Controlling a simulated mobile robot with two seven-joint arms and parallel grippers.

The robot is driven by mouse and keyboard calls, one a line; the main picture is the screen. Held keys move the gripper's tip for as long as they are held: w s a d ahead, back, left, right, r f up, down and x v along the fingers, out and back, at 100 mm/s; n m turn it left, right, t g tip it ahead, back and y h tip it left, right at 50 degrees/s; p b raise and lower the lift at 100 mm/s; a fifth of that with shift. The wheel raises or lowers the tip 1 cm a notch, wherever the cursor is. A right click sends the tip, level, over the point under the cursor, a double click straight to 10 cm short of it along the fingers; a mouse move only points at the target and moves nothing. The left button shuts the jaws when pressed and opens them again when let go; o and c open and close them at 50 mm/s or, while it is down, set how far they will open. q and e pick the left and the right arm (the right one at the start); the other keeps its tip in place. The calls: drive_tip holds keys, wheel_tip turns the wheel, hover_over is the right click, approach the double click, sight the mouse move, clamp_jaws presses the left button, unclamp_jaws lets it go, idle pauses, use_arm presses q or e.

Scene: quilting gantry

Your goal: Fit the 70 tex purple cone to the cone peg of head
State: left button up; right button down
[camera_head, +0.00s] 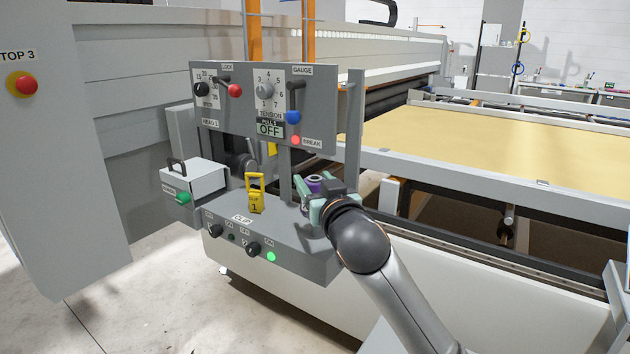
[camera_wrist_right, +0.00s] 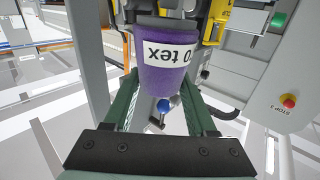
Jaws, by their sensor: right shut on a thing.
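The purple cone (camera_head: 315,184) is between the green fingers of my right gripper (camera_head: 313,194), at the right end of the grey control box under the HEAD 1 panel. In the right wrist view the purple cone (camera_wrist_right: 160,70) fills the space between the fingers, and its white label partly shows, reading "tex". My right gripper is shut on it. A dark grey part shows at the cone's far end; I cannot tell whether it is the peg. The cone peg cannot be made out in the head view. My left gripper is not in view.
The HEAD 1 panel (camera_head: 270,104) with levers and dials stands just behind the cone. A yellow clip (camera_head: 256,194) stands on the control box (camera_head: 268,236). A grey box with a green knob (camera_head: 183,198) is at left. The quilting bed (camera_head: 470,146) spans the right.

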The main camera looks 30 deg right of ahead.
drive_tip(key=shift+f+b, duration=1.75)
drive_tip(key=shift+f, duration=0.8)
drive_tip(key=shift+c, duration=0.6)
unclamp_jaws()
drive_tip(key=v, duration=0.8)
drive_tip(key=shift+b, duration=0.3)
drive_tip(key=shift+p+v, duration=2.25)
drive_tip(key=shift+p, duration=2.85)
